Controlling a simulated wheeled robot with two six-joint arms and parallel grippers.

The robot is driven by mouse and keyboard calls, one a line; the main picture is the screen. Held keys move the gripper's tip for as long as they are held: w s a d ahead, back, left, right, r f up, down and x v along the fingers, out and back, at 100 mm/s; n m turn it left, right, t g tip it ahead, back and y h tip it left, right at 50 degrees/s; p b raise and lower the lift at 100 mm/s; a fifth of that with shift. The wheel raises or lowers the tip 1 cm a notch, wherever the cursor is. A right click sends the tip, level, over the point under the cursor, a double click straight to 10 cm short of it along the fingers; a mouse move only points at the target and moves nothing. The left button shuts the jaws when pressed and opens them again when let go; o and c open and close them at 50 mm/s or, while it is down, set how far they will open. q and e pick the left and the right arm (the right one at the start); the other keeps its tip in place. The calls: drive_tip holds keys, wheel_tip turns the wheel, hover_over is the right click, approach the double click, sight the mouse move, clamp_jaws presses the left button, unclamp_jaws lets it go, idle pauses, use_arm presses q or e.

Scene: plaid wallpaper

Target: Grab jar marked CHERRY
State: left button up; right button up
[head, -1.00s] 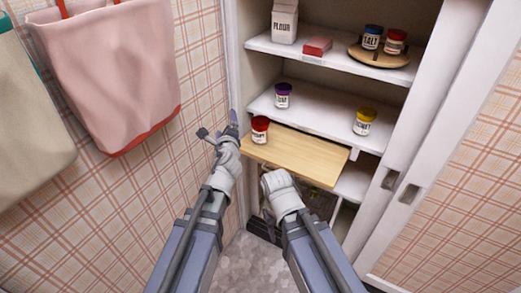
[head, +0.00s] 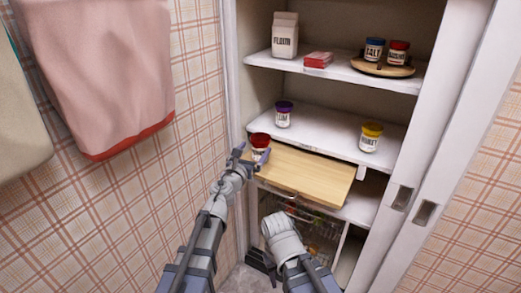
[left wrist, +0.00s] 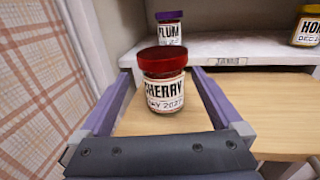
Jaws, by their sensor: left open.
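The CHERRY jar (head: 259,141) has a red lid and a white label. It stands upright on the left end of the pull-out wooden board; its label reads CHERRY in the left wrist view (left wrist: 164,88). My left gripper (head: 254,155) is open at the jar. In the left wrist view its two purple fingers (left wrist: 162,78) flank the jar, with gaps showing on both sides. My right arm (head: 284,243) is bent low in front of the cabinet; its gripper does not show.
The wooden board (head: 310,178) is otherwise bare. Behind it a white shelf (head: 325,134) holds a purple-lidded PLUM jar (head: 283,114) and a yellow-lidded HONEY jar (head: 370,137). Above are a flour carton (head: 285,36), red box (head: 318,60) and turntable (head: 383,68). A plaid wall is close left.

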use_arm(q)
drive_tip(key=shift+d+x, duration=0.1)
drive_tip(key=shift+x, duration=1.25)
drive_tip(key=shift+d+x, duration=0.15)
drive_tip(key=shift+x, duration=1.15)
drive_tip(key=shift+s+f, duration=0.1)
drive_tip(key=shift+s, duration=0.05)
clamp_jaws()
